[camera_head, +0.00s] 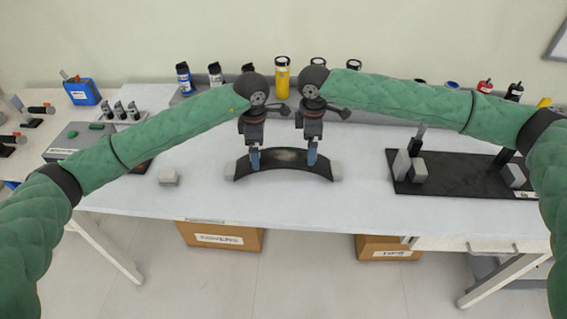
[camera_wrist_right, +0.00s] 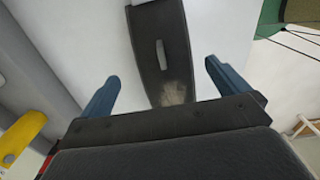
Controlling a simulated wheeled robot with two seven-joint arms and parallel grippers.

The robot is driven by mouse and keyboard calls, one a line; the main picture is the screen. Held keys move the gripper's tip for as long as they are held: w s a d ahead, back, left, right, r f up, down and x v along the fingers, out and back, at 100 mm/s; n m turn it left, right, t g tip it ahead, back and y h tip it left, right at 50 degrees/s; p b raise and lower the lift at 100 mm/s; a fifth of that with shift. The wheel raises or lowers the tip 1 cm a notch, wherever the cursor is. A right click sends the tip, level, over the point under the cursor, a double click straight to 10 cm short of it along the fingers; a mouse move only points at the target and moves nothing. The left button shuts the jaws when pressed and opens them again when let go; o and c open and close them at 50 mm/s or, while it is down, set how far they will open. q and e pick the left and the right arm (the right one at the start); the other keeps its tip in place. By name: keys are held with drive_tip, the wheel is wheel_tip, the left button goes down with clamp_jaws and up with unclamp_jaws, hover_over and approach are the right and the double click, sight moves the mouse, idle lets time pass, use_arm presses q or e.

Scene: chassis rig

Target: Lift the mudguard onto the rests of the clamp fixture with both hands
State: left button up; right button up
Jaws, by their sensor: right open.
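The mudguard (camera_head: 283,157) is a dark, arched strip on the white table, with a pale grey block near each end. It also shows in the right wrist view (camera_wrist_right: 160,30), with a pale patch and a light raised bar or slot on it. My left gripper (camera_head: 254,160) points down at its left part; its jaw gap is hidden. My right gripper (camera_head: 312,158) is at its right part. In the right wrist view its blue fingers (camera_wrist_right: 165,88) are wide apart with the mudguard between them. The clamp fixture (camera_head: 458,182) is a black plate with grey blocks, to the right.
Bottles, including a yellow one (camera_head: 282,76), line the back. A grey case (camera_head: 78,139) and a blue container (camera_head: 83,92) stand at the left. White table lies clear between mudguard and fixture.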

use_arm(q)
drive_tip(key=shift+s+f, duration=0.15)
drive_tip(key=shift+f, duration=2.6)
use_arm(e)
drive_tip(key=shift+s+f, duration=0.15)
drive_tip(key=shift+f, duration=2.6)
drive_tip(key=shift+s, duration=0.1)
use_arm(q)
drive_tip(key=c, duration=0.7)
use_arm(e)
drive_tip(key=c, duration=0.7)
use_arm(q)
drive_tip(key=c, duration=0.5)
use_arm(e)
drive_tip(key=c, duration=0.5)
